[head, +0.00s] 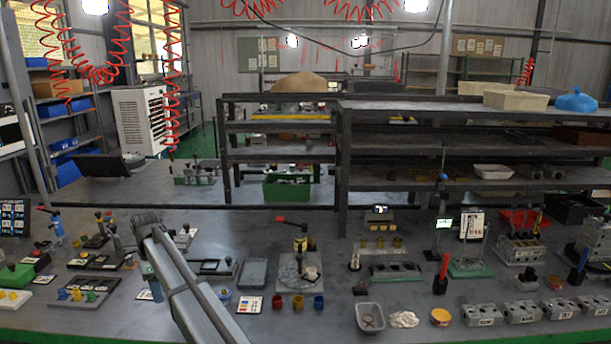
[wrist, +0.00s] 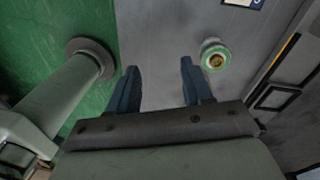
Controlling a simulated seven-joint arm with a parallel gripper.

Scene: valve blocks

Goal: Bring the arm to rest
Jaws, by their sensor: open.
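My gripper (wrist: 158,82) shows in the wrist view with its two dark blue fingers spread apart and nothing between them. Below the fingers is bare grey bench top (wrist: 160,40), with the green area (wrist: 50,45) to the left. In the head view my arm reaches up from the bottom edge, left of the middle, over the bench (head: 330,230); I cannot make out the fingers there. A small round green-rimmed container (wrist: 214,56) with a yellowish middle lies just right of the right finger, apart from it.
Several grey valve blocks (head: 482,315) line the front right of the bench. A grey tray (head: 370,318) and a white cloth (head: 404,319) lie nearby. A fixture plate (head: 290,272) with a red-handled post stands right of my arm. Shelves (head: 450,157) rise behind.

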